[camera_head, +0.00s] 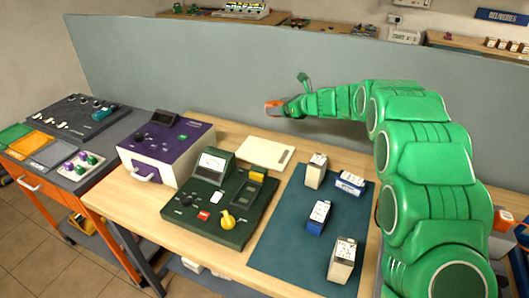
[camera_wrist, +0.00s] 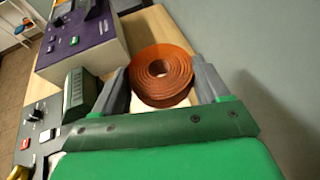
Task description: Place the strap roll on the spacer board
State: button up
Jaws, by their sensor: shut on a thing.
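The strap roll (camera_wrist: 160,75) is an orange-brown coil. It sits between the two grey fingers of my gripper (camera_wrist: 163,82) in the wrist view, and the gripper is shut on it. In the head view the roll (camera_head: 272,104) shows small at the end of my gripper (camera_head: 279,105), in front of the grey partition, raised above the table. A flat cream board (camera_head: 264,153), which looks like the spacer board, lies on the wooden table behind the green device. Its top looks bare. In the wrist view a pale patch shows just below the roll, mostly hidden.
A purple-and-white unit (camera_head: 165,150) stands left of the board. A dark green device (camera_head: 222,205) with a yellow knob is in front. A teal mat (camera_head: 283,245) with several small battery-like boxes lies to the right. The grey partition (camera_head: 220,75) runs behind the table.

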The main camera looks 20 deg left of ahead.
jog(key=s+d+f+n+g, duration=0.2)
jog(key=s+n+g, duration=0.15)
jog(key=s, duration=0.25)
jog(key=s+d+f+n+g, duration=0.2)
jog(key=s+n+g, duration=0.15)
jog(key=s, duration=0.35)
send_over(269, 151)
jog(key=shift+m, duration=0.3)
jog(key=shift+s+d+f, duration=0.1)
jog(key=shift+s+f, duration=0.05)
jog(key=shift+f, duration=2.15)
jog(key=shift+s+d+f, duration=0.1)
jog(key=shift+f, duration=2.15)
jog(key=shift+a+f, duration=0.1)
jog(key=shift+f, duration=0.05)
jog(key=shift+w+f, duration=0.15)
jog(key=shift+f, duration=1.5)
jog(key=shift+f, duration=0.2)
